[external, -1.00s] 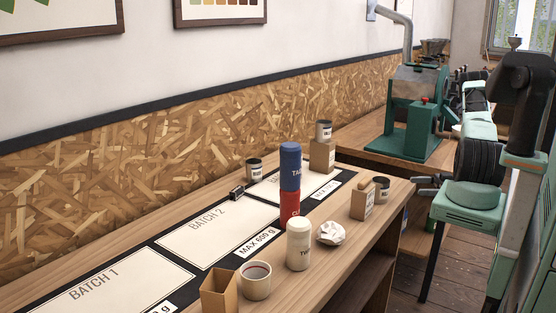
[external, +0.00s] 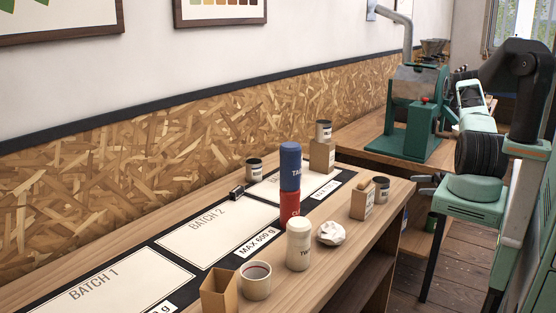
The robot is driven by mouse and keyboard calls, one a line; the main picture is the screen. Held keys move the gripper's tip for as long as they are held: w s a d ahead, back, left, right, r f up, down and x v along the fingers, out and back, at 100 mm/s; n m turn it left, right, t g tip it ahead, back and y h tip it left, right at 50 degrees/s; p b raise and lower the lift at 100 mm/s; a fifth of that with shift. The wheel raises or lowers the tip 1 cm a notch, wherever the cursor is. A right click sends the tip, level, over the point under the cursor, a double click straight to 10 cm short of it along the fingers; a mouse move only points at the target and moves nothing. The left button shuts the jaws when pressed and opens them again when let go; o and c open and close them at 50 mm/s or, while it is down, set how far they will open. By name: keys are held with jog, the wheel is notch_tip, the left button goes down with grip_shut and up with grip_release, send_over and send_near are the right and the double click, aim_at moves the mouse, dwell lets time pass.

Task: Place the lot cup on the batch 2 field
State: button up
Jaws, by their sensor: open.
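The batch 2 field (external: 205,238) is a pale, bare rectangle in the middle of the dark mat on the bench. Small dark cups with white labels stand at the back of the bench (external: 254,169), on a cardboard box (external: 323,131) and behind another box at the right edge (external: 382,187). Their small labels are unreadable, so I cannot tell which is the lot cup. My gripper (external: 425,186) is open and empty, just off the bench's right edge, a little right of the edge cup.
A blue can (external: 290,165) is stacked on a red can (external: 289,207) beside the batch 2 field. A cream canister (external: 298,245), crumpled paper (external: 331,232), a liquid-filled cup (external: 256,281) and an open carton (external: 219,290) line the front. A black clip (external: 237,192) lies at the field's back corner.

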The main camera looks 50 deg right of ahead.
aim_at(380, 185)
jog(key=p+x, duration=0.2)
jog(key=x, duration=0.7)
jog(key=shift+w+a, duration=0.2)
jog(key=shift+w, duration=0.1)
jog(key=p+x, duration=0.2)
jog(key=x, duration=0.2)
jog(key=shift+a, duration=0.1)
jog(key=shift+w+a, duration=0.25)
jog(key=shift+w, duration=0.25)
jog(key=c, duration=1.2)
jog(key=shift+r, duration=0.1)
